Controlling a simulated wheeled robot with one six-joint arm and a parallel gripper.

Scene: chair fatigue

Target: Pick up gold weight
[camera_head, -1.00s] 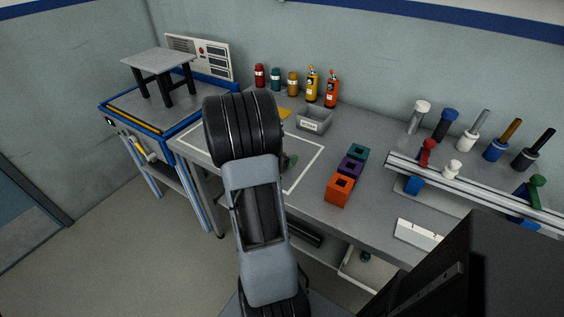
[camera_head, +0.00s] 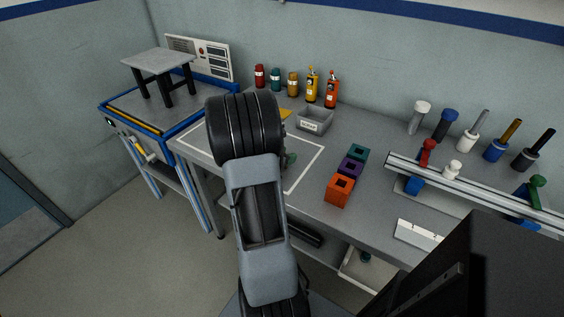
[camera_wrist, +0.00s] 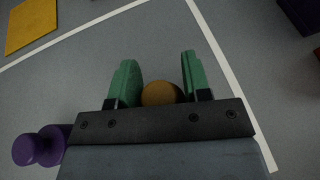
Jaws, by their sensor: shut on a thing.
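The gold weight (camera_wrist: 160,93) shows in the wrist view as a rounded gold top between the green fingers, close to the palm. Its lower part is hidden by my gripper's dark crossbar. My gripper (camera_wrist: 157,72) is shut on it, one finger on each side. I cannot tell whether the weight touches the bench.
A purple weight (camera_wrist: 38,147) lies left of my gripper in the wrist view. A yellow square (camera_wrist: 32,25) lies at upper left. Orange (camera_head: 340,190), purple and teal blocks stand to the right. A grey bin (camera_head: 314,119) and several bottles stand behind.

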